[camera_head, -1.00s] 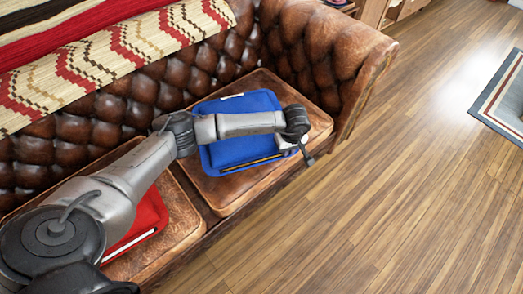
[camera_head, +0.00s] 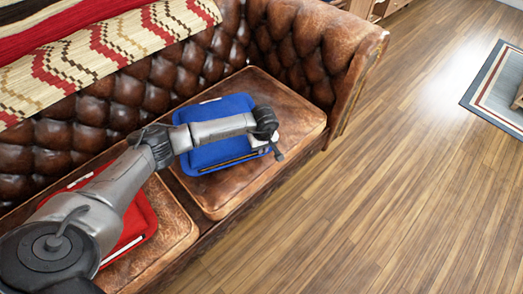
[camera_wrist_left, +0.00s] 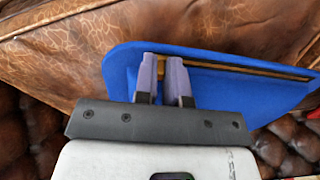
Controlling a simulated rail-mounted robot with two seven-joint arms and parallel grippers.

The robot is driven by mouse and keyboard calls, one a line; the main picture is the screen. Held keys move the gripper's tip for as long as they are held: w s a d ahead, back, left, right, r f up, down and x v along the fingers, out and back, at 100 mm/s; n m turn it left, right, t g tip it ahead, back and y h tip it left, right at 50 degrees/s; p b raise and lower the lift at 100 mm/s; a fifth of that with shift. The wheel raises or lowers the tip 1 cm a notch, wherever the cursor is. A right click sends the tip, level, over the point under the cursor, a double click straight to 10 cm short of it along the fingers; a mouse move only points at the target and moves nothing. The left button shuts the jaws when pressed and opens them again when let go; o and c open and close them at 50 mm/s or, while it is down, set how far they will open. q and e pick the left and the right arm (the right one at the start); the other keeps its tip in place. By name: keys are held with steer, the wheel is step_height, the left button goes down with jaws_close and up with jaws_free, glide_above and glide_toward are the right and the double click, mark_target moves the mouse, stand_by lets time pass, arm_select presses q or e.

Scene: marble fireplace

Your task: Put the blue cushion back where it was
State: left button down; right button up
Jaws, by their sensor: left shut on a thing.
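The blue cushion (camera_head: 205,112) lies on the right seat of the brown leather sofa (camera_head: 290,105), with part of it hidden under my left arm. My left gripper (camera_head: 268,143) is at the cushion's right edge in the head view. In the left wrist view the two fingers of my left gripper (camera_wrist_left: 163,70) are close together at the cushion's edge (camera_wrist_left: 240,92), beside a gold and dark strip, and shut on it. My right gripper is not in view.
A red cushion (camera_head: 138,222) lies on the left seat, partly under my left arm. A patterned blanket (camera_head: 110,52) drapes over the sofa back. The sofa arm (camera_head: 330,50) rises at the right. Bare wooden floor (camera_head: 400,190) and a rug (camera_head: 500,85) lie beyond.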

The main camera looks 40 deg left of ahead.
arm_select(q)
steer(key=shift+f, duration=0.25)
steer(key=c, duration=1.2)
jaws_free()
